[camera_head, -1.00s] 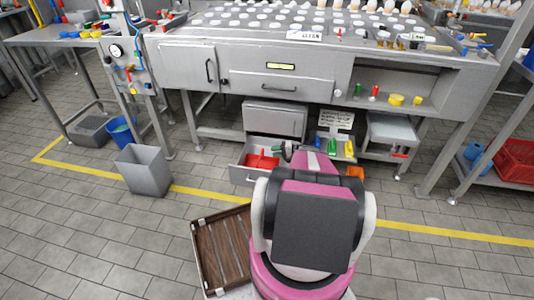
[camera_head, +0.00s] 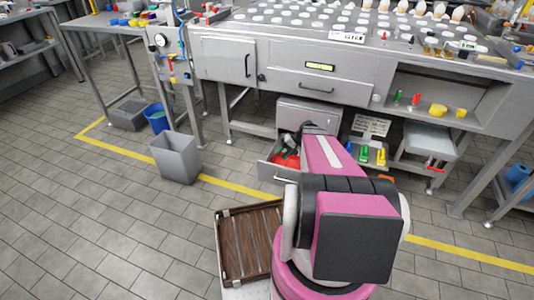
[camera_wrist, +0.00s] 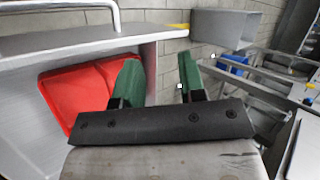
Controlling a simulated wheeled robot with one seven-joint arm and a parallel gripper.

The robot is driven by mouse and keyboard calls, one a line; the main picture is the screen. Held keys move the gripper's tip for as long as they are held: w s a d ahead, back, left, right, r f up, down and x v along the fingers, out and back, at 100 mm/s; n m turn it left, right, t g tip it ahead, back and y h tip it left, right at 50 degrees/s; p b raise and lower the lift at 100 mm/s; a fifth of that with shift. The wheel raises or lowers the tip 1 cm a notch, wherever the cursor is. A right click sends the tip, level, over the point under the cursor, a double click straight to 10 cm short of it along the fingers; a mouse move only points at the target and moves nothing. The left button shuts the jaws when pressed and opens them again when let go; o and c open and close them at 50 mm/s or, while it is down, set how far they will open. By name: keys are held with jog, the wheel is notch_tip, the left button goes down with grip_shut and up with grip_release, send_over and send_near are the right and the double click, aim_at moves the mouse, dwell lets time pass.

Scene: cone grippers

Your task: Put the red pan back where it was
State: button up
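The red pan (camera_head: 289,161) lies in an open grey drawer (camera_head: 268,171) under the workbench, partly hidden by my arm. In the wrist view, the red pan (camera_wrist: 73,93) fills part of the drawer (camera_wrist: 30,105) at the left. My gripper (camera_wrist: 157,60) has two green fingers spread apart. The left finger overlaps the pan's right edge in the picture; the right finger is beyond the drawer's side wall. I cannot tell whether the left finger touches the pan. In the head view, my gripper (camera_head: 291,145) is over the drawer, small and partly hidden.
A grey bin (camera_head: 175,158) and a blue bucket (camera_head: 157,118) stand left of the drawer. A brown wooden crate (camera_head: 249,242) lies on the floor beside my base. Green and yellow items (camera_head: 371,155) stand right of the drawer. The workbench (camera_head: 330,60) overhangs behind. Open floor lies at the left.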

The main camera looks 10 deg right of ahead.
jog(key=s+a+r+n+h, duration=0.3)
jog(key=s+a+r+h, duration=0.5)
jog(key=s+a+r, duration=0.2)
notch_tip(320, 180, up, 2)
jog(key=shift+s+a+r+h, duration=0.1)
jog(key=shift+s+a+h, duration=0.25)
jog(key=shift+s, duration=0.1)
jog(key=shift+g, duration=0.3)
